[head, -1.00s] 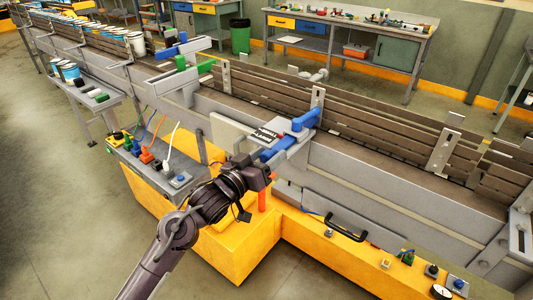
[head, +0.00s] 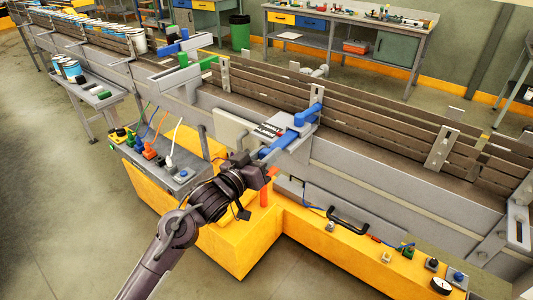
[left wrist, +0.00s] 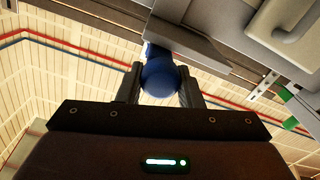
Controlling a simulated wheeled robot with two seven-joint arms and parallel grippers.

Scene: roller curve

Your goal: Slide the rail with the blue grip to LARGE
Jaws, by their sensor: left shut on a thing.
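A blue grip (head: 281,144) sticks out toward me from the near side of the conveyor, beside a pale plate with a dark label (head: 268,131). The label's words are too small to read surely. A blue arm (head: 308,114) sits on a grey block just behind it. My left gripper (head: 261,158) is at the near end of the grip. In the left wrist view the round blue end of the grip (left wrist: 160,77) lies between its two dark fingers, shut on it. The slatted brown rail (head: 385,133) runs along the conveyor to the right. My right gripper is not in view.
A grey control box (head: 185,180) with cables and plugs stands left of my arm. A yellow base (head: 235,243) and black handle (head: 347,218) lie below the conveyor. Another blue grip (head: 171,49) and a green one (head: 209,62) are farther up the line.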

